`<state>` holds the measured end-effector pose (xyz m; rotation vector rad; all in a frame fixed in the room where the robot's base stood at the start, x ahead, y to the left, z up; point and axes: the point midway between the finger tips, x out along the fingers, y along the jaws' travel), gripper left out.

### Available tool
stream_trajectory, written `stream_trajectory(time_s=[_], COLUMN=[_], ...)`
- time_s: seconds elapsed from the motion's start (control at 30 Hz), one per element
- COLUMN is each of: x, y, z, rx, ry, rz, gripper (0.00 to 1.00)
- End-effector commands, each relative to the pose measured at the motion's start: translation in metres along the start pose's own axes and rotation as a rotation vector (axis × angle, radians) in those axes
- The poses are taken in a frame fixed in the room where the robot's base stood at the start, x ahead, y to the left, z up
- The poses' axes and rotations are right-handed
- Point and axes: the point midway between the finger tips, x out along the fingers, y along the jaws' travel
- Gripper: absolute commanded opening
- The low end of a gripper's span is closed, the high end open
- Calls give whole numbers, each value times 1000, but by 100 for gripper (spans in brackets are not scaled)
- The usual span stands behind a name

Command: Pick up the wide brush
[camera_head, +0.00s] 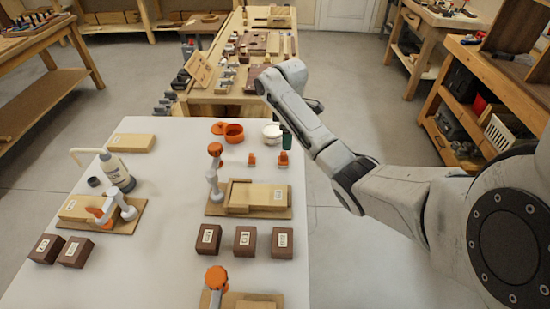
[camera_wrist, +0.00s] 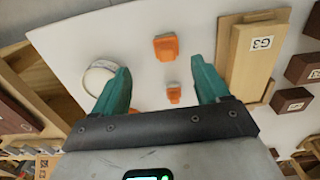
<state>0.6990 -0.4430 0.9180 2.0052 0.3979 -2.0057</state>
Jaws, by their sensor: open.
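I cannot single out a wide brush for certain in either view. Two small orange pieces, one at left (camera_head: 251,160) and one at right (camera_head: 283,159), stand near the far right part of the white table (camera_head: 165,205). In the wrist view a larger orange piece (camera_wrist: 166,47) and a smaller one (camera_wrist: 174,93) lie between and beyond my fingers. My gripper (camera_wrist: 160,75) has two teal fingers spread wide with nothing held between them. In the head view one teal finger (camera_head: 287,138) shows above the table, beside the white round container (camera_head: 272,133).
An orange bowl (camera_head: 233,133) stands at the far edge. A wooden box (camera_head: 255,195) marked G3, several brown blocks (camera_head: 208,240) and a white bottle (camera_head: 117,172) are on the table. Another bench (camera_head: 235,65) stands behind.

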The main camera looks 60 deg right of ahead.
Motion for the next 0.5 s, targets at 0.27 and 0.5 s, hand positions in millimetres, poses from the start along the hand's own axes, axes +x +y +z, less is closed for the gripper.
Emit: stream_trajectory(time_s=[0.27, 0.5], x=[41, 56], y=[-2, -3], z=[0, -2], rx=[0, 1], ry=[-2, -1], rz=[-4, -3], gripper=[74, 74])
